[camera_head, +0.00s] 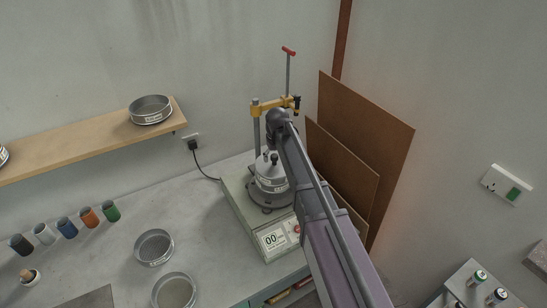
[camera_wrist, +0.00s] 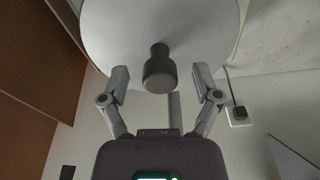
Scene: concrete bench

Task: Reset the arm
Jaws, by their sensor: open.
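My gripper (camera_wrist: 161,75) is open in the wrist view, with one finger on each side of a dark knob (camera_wrist: 160,72) and a gap to each. The knob stands on a round pale lid (camera_wrist: 110,35). In the head view my arm (camera_head: 318,215) reaches up from the lower right to the sieve shaker.
Two brown boards (camera_head: 385,140) lean on the wall right of the shaker. A sieve (camera_head: 152,112) sits on the wooden shelf (camera_head: 85,140). Two more sieves (camera_head: 153,248) lie on the bench (camera_head: 205,255), with several coloured cups (camera_head: 88,217) at left. A cable (camera_head: 205,170) runs to a wall socket.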

